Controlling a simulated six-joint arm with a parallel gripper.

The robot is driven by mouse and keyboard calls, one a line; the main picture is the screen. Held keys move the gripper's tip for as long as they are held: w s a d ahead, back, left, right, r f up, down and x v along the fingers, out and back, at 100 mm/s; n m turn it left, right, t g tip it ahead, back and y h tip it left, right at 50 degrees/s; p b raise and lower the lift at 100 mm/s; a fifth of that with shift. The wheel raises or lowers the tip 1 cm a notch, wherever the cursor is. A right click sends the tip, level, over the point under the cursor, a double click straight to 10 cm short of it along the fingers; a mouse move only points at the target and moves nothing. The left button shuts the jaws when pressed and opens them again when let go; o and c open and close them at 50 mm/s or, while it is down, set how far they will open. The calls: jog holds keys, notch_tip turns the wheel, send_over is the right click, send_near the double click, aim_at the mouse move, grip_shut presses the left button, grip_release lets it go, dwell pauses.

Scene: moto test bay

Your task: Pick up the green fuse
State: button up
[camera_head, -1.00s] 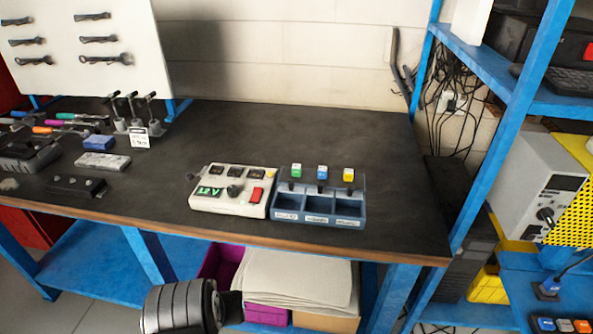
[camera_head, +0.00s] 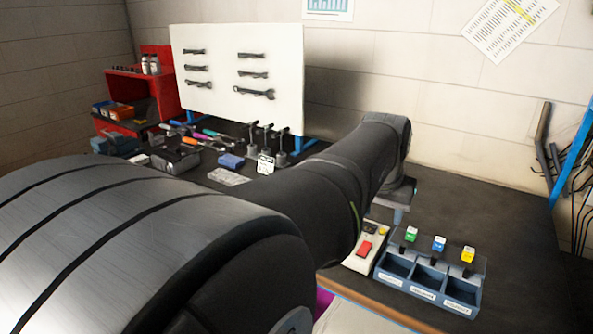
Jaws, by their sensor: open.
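The green fuse (camera_head: 411,234) stands upright in the raised back row of a blue three-compartment tray (camera_head: 446,304), at its left end. A blue fuse (camera_head: 439,243) and a yellow fuse (camera_head: 468,254) stand to its right in the same row. My gripper (camera_head: 398,215) shows only in part below the end of my arm, behind and a little left of the green fuse. It is open and apart from the fuse. Its fingertips are hard to make out. The tray's three front compartments look empty.
The dark bench (camera_head: 500,215) is clear behind and right of the tray. Tools, a blue box (camera_head: 231,161) and a wrench board (camera_head: 237,80) are at the left.

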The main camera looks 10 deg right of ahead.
jog(key=m, duration=0.1)
send_near(412, 229)
jog(key=shift+g, duration=0.3)
jog(key=shift+x, duration=4.35)
jog(key=shift+w+r, duration=0.1)
jog(key=shift+w, duration=0.05)
jog(key=c, duration=1.1)
